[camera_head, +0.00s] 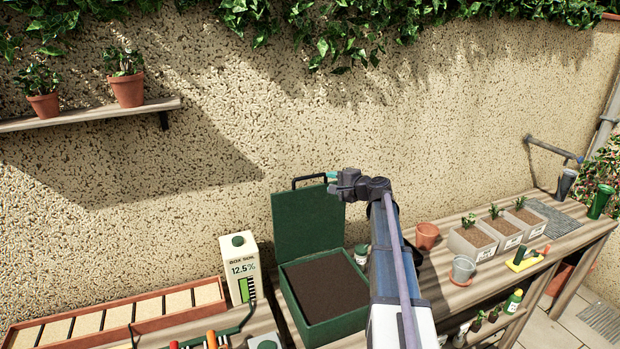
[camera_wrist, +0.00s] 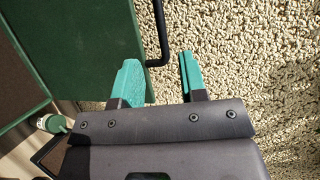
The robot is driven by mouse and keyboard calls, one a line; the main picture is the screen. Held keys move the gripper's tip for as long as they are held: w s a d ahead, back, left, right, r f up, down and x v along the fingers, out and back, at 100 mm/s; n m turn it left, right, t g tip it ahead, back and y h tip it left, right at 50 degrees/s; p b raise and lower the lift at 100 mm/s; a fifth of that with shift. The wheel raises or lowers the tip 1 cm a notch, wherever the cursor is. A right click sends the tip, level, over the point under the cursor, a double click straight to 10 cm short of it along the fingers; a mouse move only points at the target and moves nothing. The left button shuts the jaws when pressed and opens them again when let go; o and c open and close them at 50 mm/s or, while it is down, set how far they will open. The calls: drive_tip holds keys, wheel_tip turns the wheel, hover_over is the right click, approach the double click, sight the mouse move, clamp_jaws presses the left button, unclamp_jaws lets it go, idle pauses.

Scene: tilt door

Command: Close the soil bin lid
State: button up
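The soil bin (camera_head: 335,331) is a dark green box filled with brown soil. Its green lid (camera_head: 306,222) stands open, roughly upright at the bin's back; it also shows in the wrist view (camera_wrist: 75,45). A black bar handle (camera_head: 309,178) runs along the lid's top edge. In the wrist view, the handle (camera_wrist: 163,35) bends into the lid's edge near my fingertips. My gripper (camera_wrist: 157,62) is open, its two teal fingers apart. The handle's near corner appears between the fingertips or just beyond them; contact is not clear. In the head view, my gripper (camera_head: 332,182) is at the lid's top right corner.
A soil carton (camera_head: 240,262) stands left of the bin. A small jar (camera_head: 361,255), a terracotta pot (camera_head: 427,236), a grey pot (camera_head: 463,268) and seedling planters (camera_head: 473,240) are to the right. The pebbled wall (camera_head: 450,120) rises close behind the lid.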

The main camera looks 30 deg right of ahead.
sight(312, 177)
drive_tip(key=b+x, duration=0.2)
drive_tip(key=x, duration=0.9)
drive_tip(key=shift+d, duration=0.1)
clamp_jaws()
